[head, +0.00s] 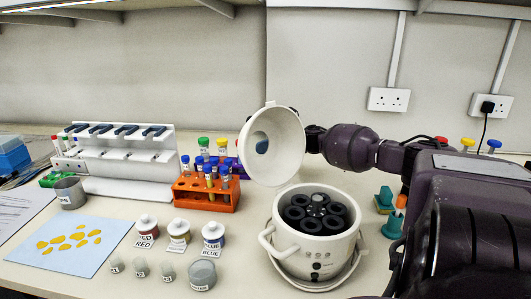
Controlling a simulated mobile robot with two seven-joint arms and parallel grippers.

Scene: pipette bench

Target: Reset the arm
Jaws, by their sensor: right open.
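My right arm comes in from the right, and its gripper (311,137) is at the right edge of the raised centrifuge lid (284,158). The fingers are partly hidden by the lid. The gripper is open, and I cannot tell whether it touches the lid. The white centrifuge (287,240) stands below with its lid up, showing a black rotor (318,210) with several round wells. My left gripper is not in view.
An orange tube rack (206,197) stands left of the centrifuge. A white pipette stand (125,155), labelled jars (179,236) and a blue sheet (68,246) with yellow pieces are farther left. Teal and orange items (393,226) stand close under my right arm.

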